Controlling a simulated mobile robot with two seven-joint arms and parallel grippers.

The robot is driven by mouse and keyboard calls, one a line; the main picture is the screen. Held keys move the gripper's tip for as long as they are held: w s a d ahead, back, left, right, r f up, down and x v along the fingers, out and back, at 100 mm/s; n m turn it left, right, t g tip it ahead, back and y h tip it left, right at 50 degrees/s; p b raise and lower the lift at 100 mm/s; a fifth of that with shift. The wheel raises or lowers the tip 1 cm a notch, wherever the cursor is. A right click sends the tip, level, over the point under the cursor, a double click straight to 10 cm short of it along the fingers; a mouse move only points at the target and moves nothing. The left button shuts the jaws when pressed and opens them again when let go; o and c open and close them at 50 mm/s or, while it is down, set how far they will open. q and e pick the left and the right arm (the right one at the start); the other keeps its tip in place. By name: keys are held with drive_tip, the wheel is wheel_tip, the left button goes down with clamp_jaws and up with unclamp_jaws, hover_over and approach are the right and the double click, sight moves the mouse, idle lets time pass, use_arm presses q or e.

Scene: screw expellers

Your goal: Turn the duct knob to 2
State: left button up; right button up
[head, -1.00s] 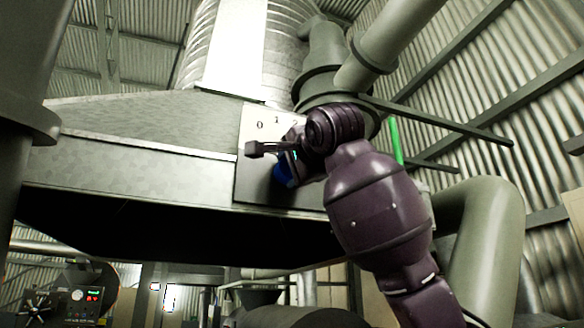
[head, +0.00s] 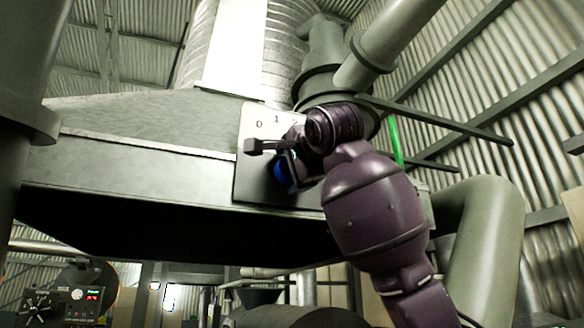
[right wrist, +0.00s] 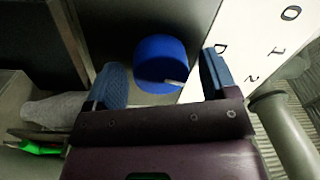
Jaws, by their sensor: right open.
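The duct knob is a round blue knob (head: 280,175) on the pale panel of the duct hood, partly hidden by my right gripper in the head view. In the right wrist view the blue knob (right wrist: 160,58) lies between the two finger pads, with gaps on both sides. A small light mark sits on its lower right edge; I cannot tell which number it points to. My right gripper (head: 272,160) is open around the knob, and its fingers also show in the right wrist view (right wrist: 163,82). The number panel (head: 250,118) shows 0, 1 and a partly hidden 2. My left gripper is not seen.
The sheet-metal hood (head: 130,170) extends left of the panel. A thick grey pipe (head: 485,250) bends down on the right, and a green rod (head: 396,140) stands behind my right arm. A machine with a lit display (head: 85,295) is at lower left.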

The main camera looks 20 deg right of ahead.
drive_tip(key=s+b, duration=0.1)
drive_tip(key=s, duration=0.9)
drive_tip(key=shift+s+d+f, duration=0.3)
drive_tip(key=shift+s+d, duration=0.05)
drive_tip(key=shift+s, duration=0.05)
drive_tip(key=shift+w, duration=0.1)
